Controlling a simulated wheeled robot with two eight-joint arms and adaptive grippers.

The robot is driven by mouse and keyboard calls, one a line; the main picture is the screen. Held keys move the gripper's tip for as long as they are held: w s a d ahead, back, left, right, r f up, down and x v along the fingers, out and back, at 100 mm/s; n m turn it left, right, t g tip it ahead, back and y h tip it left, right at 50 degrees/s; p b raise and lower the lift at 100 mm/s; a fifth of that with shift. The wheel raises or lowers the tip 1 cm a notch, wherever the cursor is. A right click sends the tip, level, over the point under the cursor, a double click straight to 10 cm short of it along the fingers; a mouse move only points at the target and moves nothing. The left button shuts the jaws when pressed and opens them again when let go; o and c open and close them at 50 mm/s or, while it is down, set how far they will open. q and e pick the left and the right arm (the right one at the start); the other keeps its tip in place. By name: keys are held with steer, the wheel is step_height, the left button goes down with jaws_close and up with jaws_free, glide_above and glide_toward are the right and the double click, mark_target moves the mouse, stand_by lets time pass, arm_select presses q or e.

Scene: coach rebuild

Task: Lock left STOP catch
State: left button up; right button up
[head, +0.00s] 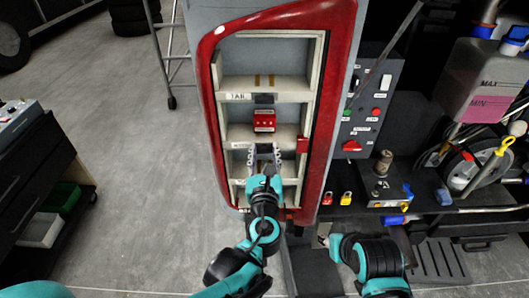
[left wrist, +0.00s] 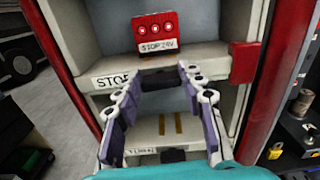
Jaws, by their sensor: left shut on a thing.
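The red module (head: 264,121) marked STOP 24V sits in a compartment of the open red-framed cabinet. It also shows in the left wrist view (left wrist: 156,35), with three round marks on its face. Below it, the shelf edge carries a STOP label (left wrist: 111,79) and a dark catch (left wrist: 162,78). My left gripper (head: 264,150) reaches up to this shelf edge. In the left wrist view its two fingers (left wrist: 162,76) stand on either side of the dark catch, shut on it. Whether the catch is locked cannot be told. My right arm is low at the right; its fingers cannot be made out.
A TAIL label (head: 238,96) and another dark catch (head: 264,98) are on the shelf above. A red block (head: 302,145) sits on the cabinet's right inner edge. A grey switch panel (head: 366,105) and a cluttered bench stand to the right. The left floor is largely clear.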

arm_select(q)
steer(key=n, duration=0.4)
steer(key=shift+a, duration=0.1)
steer(key=n, duration=0.4)
steer(key=shift+a+f+n, duration=0.1)
steer(key=shift+n, duration=0.2)
steer(key=n, duration=0.4)
steer(key=shift+n, duration=0.3)
steer(key=shift+f+n+b, duration=0.15)
steer(key=shift+n+b, duration=0.15)
steer(key=shift+n, duration=1.6)
steer(key=o, duration=1.2)
steer(key=shift+c, duration=0.2)
steer(key=s, duration=1.2)
